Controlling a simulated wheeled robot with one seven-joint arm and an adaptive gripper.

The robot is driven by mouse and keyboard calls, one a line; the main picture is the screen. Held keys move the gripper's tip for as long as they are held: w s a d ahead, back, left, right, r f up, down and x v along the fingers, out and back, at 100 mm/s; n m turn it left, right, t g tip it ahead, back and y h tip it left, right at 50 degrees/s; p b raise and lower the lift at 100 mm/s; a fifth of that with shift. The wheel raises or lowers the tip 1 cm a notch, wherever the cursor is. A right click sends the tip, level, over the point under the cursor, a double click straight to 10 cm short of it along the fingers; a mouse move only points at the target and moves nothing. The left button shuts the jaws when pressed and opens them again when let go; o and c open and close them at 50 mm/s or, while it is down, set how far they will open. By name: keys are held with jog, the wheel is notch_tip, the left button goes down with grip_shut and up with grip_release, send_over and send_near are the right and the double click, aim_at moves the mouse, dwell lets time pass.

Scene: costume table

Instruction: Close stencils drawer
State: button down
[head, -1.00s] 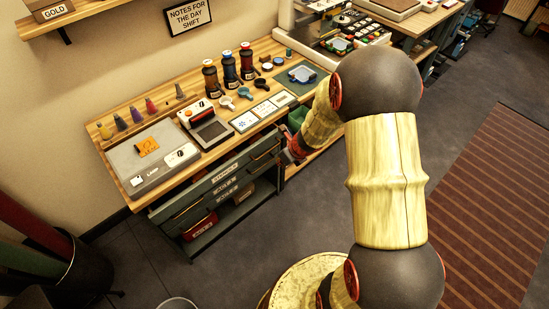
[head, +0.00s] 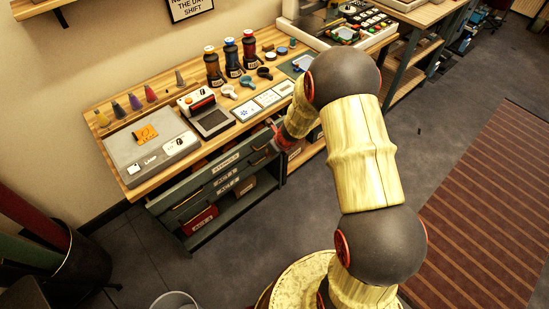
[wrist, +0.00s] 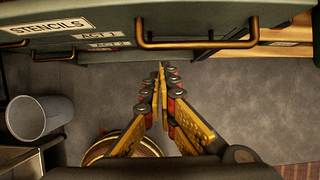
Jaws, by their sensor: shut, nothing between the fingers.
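The stencils drawer (head: 222,165) is the top dark green front of the workbench. A dark gap shows between it and the tabletop edge in the head view, so it stands out a little. In the wrist view its STENCILS label (wrist: 45,27) is at upper left and a brass handle (wrist: 195,44) crosses the top. My gripper (wrist: 160,72) is shut and empty, its fingertips just below that handle in the picture; I cannot tell whether they touch. In the head view my gripper (head: 276,138) is at the right end of the drawer front, partly hidden by my arm.
The ACT 1 and ACT 2 fronts sit below, with red boxes (head: 200,220) on the lower shelf. Bottles, a grey case (head: 150,152) and cards crowd the wooden tabletop (head: 120,115). A bin (wrist: 38,118) stands on the floor.

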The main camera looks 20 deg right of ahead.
aim_at(262, 147)
jog(key=shift+w+a, duration=0.15)
jog(key=shift+w, duration=0.25)
jog(key=w+p, duration=0.2)
jog(key=w+a+p, duration=0.1)
jog(key=w, duration=0.1)
jog(key=shift+a+r, duration=0.1)
jog(key=shift+r, duration=0.15)
jog(key=shift+w+a+f+p, duration=0.1)
jog(key=shift+w+f+p, duration=0.05)
jog(key=shift+w+p, duration=0.35)
